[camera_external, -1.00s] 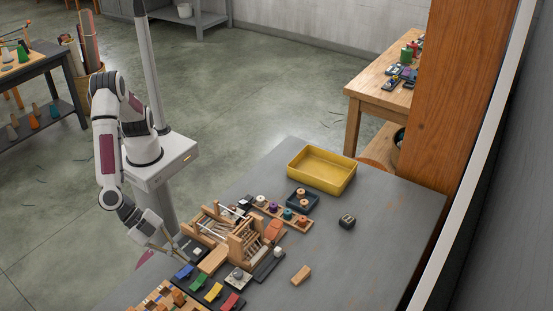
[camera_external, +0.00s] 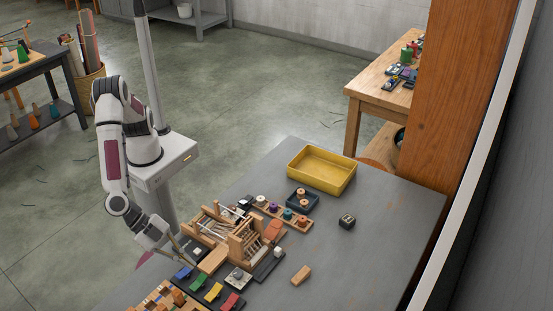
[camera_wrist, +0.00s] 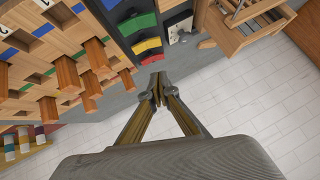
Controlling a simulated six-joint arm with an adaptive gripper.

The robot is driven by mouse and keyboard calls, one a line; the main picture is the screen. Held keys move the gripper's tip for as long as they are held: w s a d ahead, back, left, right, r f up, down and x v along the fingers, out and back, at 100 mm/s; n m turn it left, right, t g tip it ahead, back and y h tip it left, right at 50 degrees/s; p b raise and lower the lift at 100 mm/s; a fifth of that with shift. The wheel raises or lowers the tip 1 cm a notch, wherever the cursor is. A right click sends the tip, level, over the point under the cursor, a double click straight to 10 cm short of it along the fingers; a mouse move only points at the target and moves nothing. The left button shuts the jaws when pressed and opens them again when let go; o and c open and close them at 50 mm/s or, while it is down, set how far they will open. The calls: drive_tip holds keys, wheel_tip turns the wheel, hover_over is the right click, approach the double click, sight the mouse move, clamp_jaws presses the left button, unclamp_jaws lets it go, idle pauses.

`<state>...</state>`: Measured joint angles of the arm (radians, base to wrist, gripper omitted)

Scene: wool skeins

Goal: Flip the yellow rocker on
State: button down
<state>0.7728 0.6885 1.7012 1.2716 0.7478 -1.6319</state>
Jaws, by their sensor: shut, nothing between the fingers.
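The yellow rocker (camera_external: 213,291) sits in a dark panel near the front of the grey table. It lies between the green rocker (camera_external: 198,280) and the red rocker (camera_external: 230,301), with the blue rocker (camera_external: 183,271) at the row's far left. In the wrist view, the yellow rocker (camera_wrist: 147,45) shows above my fingertips, with the red rocker (camera_wrist: 153,57) nearer to them. My gripper (camera_wrist: 158,91) is shut and empty. In the external view my gripper (camera_external: 188,259) is above the blue end of the row, apart from the yellow rocker. I cannot tell which way the yellow rocker is tipped.
A wooden frame with rods (camera_external: 240,232) stands just behind the rocker panel. A wooden board with pegs (camera_external: 163,300) lies in front of it. A yellow tray (camera_external: 322,171) stands at the back. The table's right side is mostly clear.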

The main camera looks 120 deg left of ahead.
hover_over(219, 286)
drive_tip(key=s+d, duration=0.2)
drive_tip(key=f, duration=0.5)
drive_tip(key=shift+d+f, duration=0.1)
drive_tip(key=shift+d, duration=0.1)
drive_tip(key=shift+a+f, duration=0.3)
drive_tip(key=shift+f, duration=0.65)
drive_tip(key=shift+a+f, duration=0.3)
drive_tip(key=shift+f, duration=0.65)
drive_tip(key=shift+a+f, duration=0.25)
drive_tip(key=shift+f, duration=0.05)
drive_tip(key=shift+d+r, duration=0.1)
drive_tip(key=shift+d, duration=0.25)
drive_tip(key=shift+d+r, duration=0.1)
drive_tip(key=shift+d, duration=0.25)
